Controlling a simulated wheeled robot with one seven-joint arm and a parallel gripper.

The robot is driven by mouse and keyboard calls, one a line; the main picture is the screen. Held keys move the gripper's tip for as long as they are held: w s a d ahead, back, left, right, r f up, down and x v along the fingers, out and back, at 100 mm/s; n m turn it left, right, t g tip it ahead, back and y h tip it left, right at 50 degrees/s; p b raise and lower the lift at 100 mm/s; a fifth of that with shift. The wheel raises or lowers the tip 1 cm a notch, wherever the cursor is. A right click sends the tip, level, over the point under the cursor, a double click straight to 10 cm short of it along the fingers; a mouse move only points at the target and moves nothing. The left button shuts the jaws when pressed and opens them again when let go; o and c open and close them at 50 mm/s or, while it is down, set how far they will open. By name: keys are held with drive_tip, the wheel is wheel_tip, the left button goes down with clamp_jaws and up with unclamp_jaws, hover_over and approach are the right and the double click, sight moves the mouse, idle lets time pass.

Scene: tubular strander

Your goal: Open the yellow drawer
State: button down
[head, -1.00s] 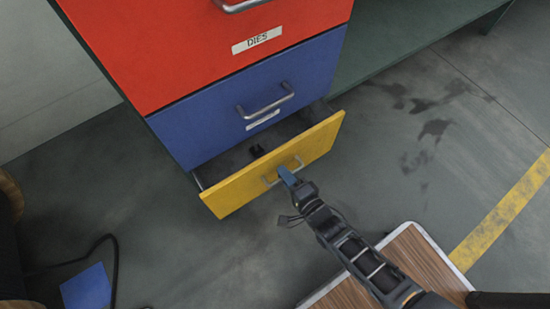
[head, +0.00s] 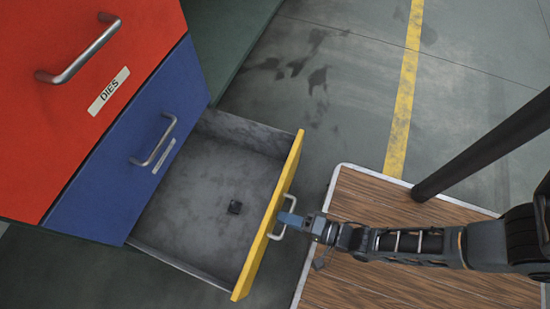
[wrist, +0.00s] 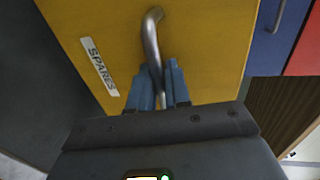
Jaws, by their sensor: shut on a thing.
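The yellow drawer (head: 271,216) is the lowest in the cabinet and stands far out, its grey interior showing in the head view. My gripper (head: 290,220) is at the middle of the yellow front, shut on the drawer's metal handle (head: 281,205). In the wrist view, the blue fingers of my gripper (wrist: 160,85) are on either side of the handle bar (wrist: 152,40). A white label reading SPARES (wrist: 99,66) is on the yellow front beside it.
A blue drawer (head: 130,150) and a red drawer (head: 80,90) marked DIES are shut above. A wood-topped platform with a pale edge (head: 370,195) lies close to the yellow front. A yellow floor line (head: 404,100) crosses open grey floor.

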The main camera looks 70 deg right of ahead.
drive_tip(key=shift+s, duration=0.45)
drive_tip(key=shift+f, duration=0.1)
drive_tip(key=c, duration=1.3)
unclamp_jaws()
drive_tip(key=p+v, duration=0.1)
drive_tip(key=v, duration=0.6)
drive_tip(key=shift+s, duration=0.4)
